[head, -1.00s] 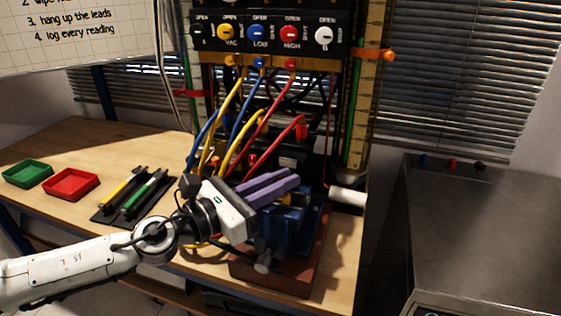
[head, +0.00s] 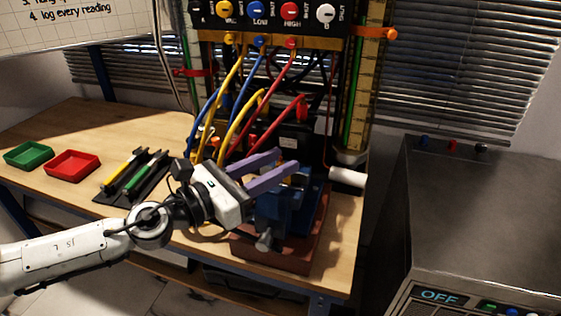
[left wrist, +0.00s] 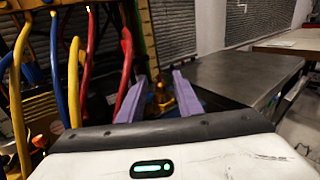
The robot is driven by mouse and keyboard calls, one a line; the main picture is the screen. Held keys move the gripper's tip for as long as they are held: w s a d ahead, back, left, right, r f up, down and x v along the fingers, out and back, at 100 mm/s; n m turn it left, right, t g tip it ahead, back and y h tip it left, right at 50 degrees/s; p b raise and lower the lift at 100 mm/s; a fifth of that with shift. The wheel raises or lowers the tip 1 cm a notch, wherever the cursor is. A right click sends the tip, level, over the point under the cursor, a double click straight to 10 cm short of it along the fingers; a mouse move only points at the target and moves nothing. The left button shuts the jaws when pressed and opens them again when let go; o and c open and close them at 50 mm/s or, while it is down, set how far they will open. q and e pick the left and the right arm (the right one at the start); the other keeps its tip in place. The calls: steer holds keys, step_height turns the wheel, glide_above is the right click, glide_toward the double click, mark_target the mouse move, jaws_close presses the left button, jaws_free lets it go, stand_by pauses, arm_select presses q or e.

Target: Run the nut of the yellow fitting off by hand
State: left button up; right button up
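The yellow fitting (left wrist: 162,98) shows in the left wrist view between my two purple fingers, with clear gaps on both sides. In the head view it is mostly hidden by the fingers and the blue vise (head: 272,212) that holds it. My left gripper (head: 291,161) is open at the vise, its fingers spread on either side of the fitting; it also shows in the left wrist view (left wrist: 160,78). I cannot make out the nut apart from the fitting's body. My right gripper is not in view.
The vise stands on a red-brown base (head: 308,252) near the bench's front edge. Yellow, blue and red hoses hang from the valve panel (head: 275,13) close behind my gripper. A green tray (head: 28,155), a red tray (head: 72,166) and a black tool holder (head: 128,192) lie left. A grey cabinet (head: 475,210) stands right.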

arm_select(q)
steer(key=b+v, duration=0.2)
steer(key=v, duration=0.7)
